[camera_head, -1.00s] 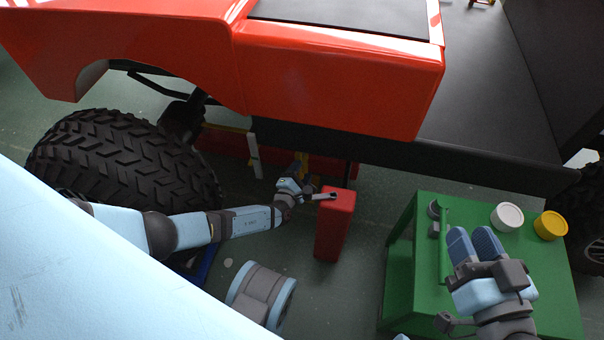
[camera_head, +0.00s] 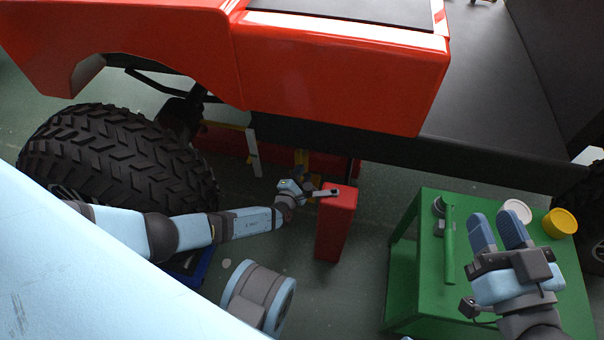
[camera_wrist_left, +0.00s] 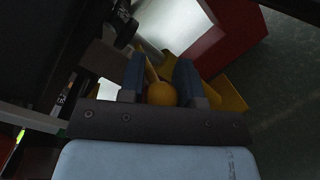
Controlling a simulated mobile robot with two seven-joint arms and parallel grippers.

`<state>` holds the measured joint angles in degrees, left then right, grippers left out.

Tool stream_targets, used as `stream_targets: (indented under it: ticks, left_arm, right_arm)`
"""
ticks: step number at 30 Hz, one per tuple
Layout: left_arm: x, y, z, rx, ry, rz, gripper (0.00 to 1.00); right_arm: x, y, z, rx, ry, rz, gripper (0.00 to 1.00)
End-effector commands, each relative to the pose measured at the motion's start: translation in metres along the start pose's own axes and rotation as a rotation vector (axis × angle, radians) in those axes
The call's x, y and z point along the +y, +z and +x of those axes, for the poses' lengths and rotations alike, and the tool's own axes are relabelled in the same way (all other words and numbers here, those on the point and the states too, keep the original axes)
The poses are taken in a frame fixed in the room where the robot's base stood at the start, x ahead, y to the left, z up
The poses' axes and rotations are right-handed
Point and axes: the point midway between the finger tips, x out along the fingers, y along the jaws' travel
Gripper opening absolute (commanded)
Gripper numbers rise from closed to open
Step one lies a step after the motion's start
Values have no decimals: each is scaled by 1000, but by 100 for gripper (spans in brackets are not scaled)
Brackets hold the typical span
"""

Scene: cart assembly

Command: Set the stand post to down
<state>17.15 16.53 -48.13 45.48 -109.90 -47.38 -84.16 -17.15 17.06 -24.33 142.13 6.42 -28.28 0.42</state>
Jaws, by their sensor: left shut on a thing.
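My left gripper (camera_head: 300,172) is under the red vehicle body (camera_head: 340,75). In the left wrist view, its blue fingers (camera_wrist_left: 160,82) are shut on a round yellow knob (camera_wrist_left: 161,94) with a thin stem. I cannot tell for sure which part is the stand post. My right gripper (camera_head: 495,217) is empty above the green table, its blue fingers slightly apart.
A red block-shaped post (camera_head: 335,225) stands beside my left gripper. The green table (camera_head: 415,290) carries a green bar tool (camera_head: 449,245), a white round container (camera_head: 518,211) and a yellow one (camera_head: 560,222). A large black tire (camera_head: 120,165) lies left.

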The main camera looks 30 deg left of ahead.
Motion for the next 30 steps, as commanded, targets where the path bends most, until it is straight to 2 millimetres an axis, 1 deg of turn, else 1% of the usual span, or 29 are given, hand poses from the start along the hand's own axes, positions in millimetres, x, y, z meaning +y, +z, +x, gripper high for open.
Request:
stream_targets:
  ticks: [1,3,9,14,15,17,18,26,30]
  left_arm:
    - [-12,-8,-1,1,-4,0,0]
    - [-16,-11,-1,2,-5,-1,0]
    - [-18,-12,-1,3,-7,-1,0]
    - [-18,-12,-2,4,-9,-1,0]
    - [-18,-13,-2,5,-9,-1,33]
    - [-18,-13,-2,4,-8,-1,47]
    - [-18,-12,-2,4,-7,-1,56]
    - [-16,-11,-1,3,-4,-1,57]
    - [-15,-10,-8,2,-5,-1,57]
  right_arm:
    - [2,6,1,20,1,-36,36]
    - [5,4,2,40,3,-75,36]
    - [8,-1,3,59,7,-106,36]
    - [7,-1,3,57,7,-104,36]
    - [7,-1,3,57,7,-103,36]
    - [7,0,3,57,7,-103,36]
    - [7,0,3,56,7,-102,36]
    - [7,0,4,55,7,-101,36]
    - [7,-4,4,52,4,-93,36]
